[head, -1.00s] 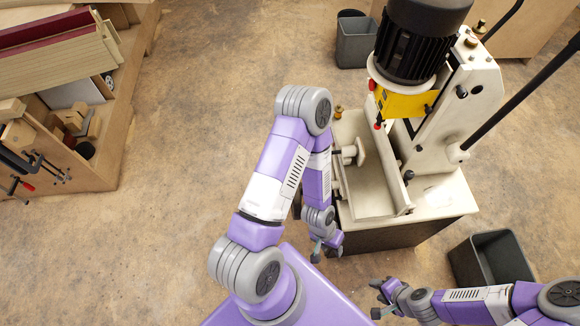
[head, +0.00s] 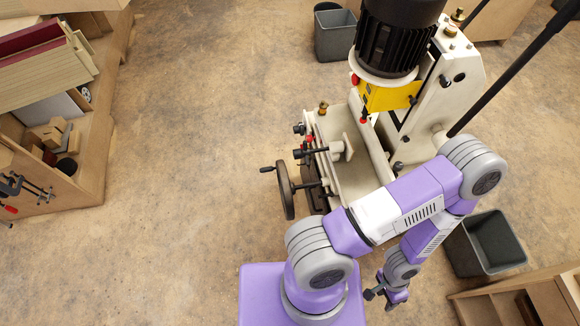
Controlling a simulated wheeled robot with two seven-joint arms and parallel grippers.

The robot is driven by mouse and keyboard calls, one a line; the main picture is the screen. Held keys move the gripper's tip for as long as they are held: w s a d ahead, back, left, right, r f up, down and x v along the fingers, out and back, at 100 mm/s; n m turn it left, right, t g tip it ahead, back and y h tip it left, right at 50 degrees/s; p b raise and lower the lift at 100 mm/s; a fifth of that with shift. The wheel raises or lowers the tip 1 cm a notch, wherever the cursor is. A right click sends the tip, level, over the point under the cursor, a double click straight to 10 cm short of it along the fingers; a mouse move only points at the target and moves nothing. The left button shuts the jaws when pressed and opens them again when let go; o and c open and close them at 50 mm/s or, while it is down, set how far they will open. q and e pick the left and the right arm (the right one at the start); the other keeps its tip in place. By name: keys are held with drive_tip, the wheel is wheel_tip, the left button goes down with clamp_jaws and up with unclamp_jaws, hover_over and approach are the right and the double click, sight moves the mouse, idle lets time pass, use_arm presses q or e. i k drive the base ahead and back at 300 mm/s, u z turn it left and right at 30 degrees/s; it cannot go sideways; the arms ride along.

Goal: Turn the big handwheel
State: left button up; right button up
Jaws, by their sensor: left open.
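The big handwheel (head: 285,191) is a dark wheel seen nearly edge-on at the left side of the cream machine (head: 355,190). Its crank handle (head: 267,169) sticks out to the left. My left arm reaches across the machine's front right corner and bends back down. My left gripper (head: 379,300) is open and empty, low in the head view, to the right of and below the handwheel and well apart from it. My right gripper is not in view.
Small levers (head: 308,150) with red and black knobs sit above the handwheel. A grey bin (head: 490,243) stands right of my left arm, another bin (head: 335,35) behind the machine. A wooden shelf unit (head: 100,150) is at left. The floor left of the handwheel is clear.

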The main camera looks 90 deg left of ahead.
sight(288, 188)
drive_tip(key=k, duration=0.9)
drive_tip(key=u, duration=1.65)
drive_tip(key=i, duration=0.5)
